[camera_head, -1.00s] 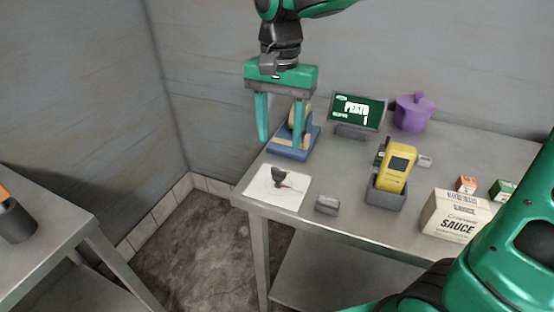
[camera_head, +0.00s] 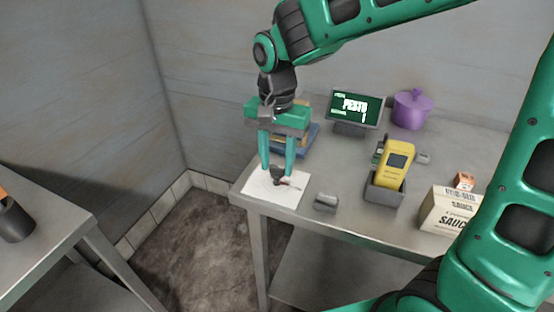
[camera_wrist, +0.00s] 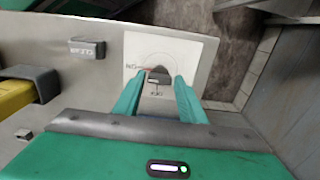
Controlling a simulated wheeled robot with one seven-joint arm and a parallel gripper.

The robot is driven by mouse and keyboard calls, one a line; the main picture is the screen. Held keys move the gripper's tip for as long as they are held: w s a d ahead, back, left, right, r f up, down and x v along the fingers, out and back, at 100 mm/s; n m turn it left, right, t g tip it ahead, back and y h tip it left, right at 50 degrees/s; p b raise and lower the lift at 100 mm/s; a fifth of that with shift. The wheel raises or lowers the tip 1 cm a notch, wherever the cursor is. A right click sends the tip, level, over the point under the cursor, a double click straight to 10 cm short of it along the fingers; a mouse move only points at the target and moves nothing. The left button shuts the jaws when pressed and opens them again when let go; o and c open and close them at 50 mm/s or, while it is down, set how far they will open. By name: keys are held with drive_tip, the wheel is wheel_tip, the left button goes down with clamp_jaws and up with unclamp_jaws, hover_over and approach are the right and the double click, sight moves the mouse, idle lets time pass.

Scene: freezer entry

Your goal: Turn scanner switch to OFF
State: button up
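The scanner switch is a dark knob (camera_head: 278,174) on a white plate (camera_head: 256,193) at the table's front left corner. In the wrist view, the knob (camera_wrist: 158,75) is at the fingertips, and the plate (camera_wrist: 190,53) has small lettering, seemingly ON upside down at its left and another label below the knob. A thin reddish mark runs from the knob toward the ON side. My gripper (camera_head: 277,176) points down over the plate, its teal fingers on either side of the knob. In the wrist view my gripper (camera_wrist: 158,82) is open, with small gaps beside the knob; contact is unclear.
A grey block (camera_head: 326,202) lies right of the plate. A yellow handheld device (camera_head: 396,164) stands in a grey holder. A blue-and-tan stack is behind my gripper.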

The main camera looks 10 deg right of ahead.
drive_tip(key=c, duration=0.6)
drive_tip(key=shift+o, duration=0.2)
drive_tip(key=shift+n, duration=0.3)
drive_tip(key=n, duration=0.2)
drive_tip(key=shift+n, duration=0.4)
drive_tip(key=n, duration=0.4)
drive_tip(key=shift+n, duration=0.3)
drive_tip(key=n, duration=0.5)
drive_tip(key=shift+n, duration=2.4)
